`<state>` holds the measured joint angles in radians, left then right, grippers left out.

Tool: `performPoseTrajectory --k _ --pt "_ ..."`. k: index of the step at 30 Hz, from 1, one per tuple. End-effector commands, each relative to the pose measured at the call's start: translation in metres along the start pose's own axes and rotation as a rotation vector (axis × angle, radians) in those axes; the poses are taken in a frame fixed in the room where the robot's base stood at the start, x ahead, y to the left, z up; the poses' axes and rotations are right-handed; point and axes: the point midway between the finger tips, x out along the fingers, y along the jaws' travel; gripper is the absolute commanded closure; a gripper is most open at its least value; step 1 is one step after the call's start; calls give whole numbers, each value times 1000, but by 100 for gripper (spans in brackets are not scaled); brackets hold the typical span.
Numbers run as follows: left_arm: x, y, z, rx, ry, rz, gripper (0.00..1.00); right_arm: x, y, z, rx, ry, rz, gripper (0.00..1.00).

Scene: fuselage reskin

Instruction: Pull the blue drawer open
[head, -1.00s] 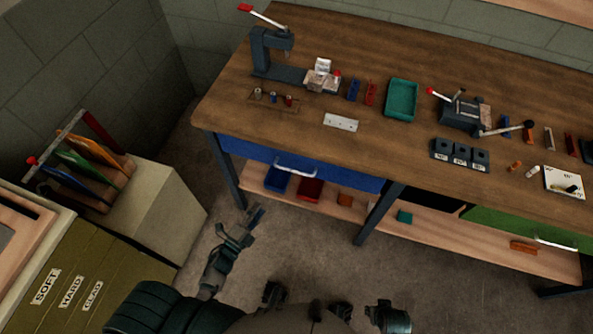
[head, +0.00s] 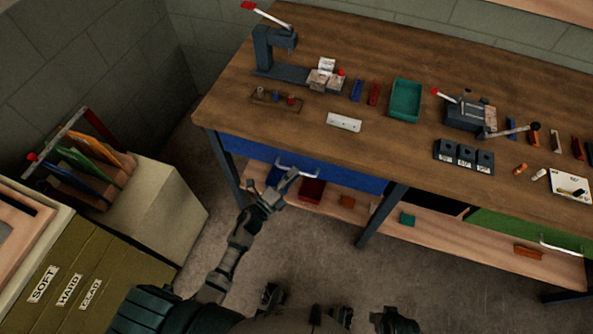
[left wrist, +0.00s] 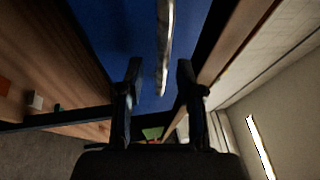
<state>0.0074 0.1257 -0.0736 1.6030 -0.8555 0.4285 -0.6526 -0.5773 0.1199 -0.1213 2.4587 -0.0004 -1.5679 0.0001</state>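The blue drawer (head: 340,178) is under the left part of the workbench, its front apparently flush with the bench, so it looks shut. Its pale bar handle (head: 300,168) is partly behind my left gripper (head: 284,184). In the left wrist view the blue drawer front (left wrist: 110,30) fills the upper middle. The handle (left wrist: 165,45) runs lengthwise there, its near end between the two spread fingers of my left gripper (left wrist: 159,75). The fingers are open, with gaps beside the handle; I cannot tell whether either touches it.
The wooden workbench (head: 225,100) carries a press (head: 270,55), a green tray (head: 405,100) and small parts. A lower shelf (head: 440,237) holds bins, including a red one (head: 312,190). A green drawer (head: 500,228) is at right. The floor in front is clear.

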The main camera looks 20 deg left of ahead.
Motion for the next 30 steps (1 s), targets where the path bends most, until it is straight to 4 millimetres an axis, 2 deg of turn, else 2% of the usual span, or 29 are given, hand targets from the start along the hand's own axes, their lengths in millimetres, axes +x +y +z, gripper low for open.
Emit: performPoseTrajectory --k 3,6,15,19,20,30 --pt "14 0 0 -1 0 -1 63 -3 0 0 0 1 0 60" --pt "20 0 0 0 0 0 63 -6 0 -1 0 7 0 60" --pt "22 0 0 0 0 0 63 -6 0 -1 0 6 0 60" --pt "22 0 0 -1 0 0 95 -5 0 -1 0 5 0 60" --pt "22 0 0 -1 0 0 100 -5 0 -1 0 5 0 60" --pt "21 2 0 -1 -1 3 100 -5 0 0 1 5 0 60"
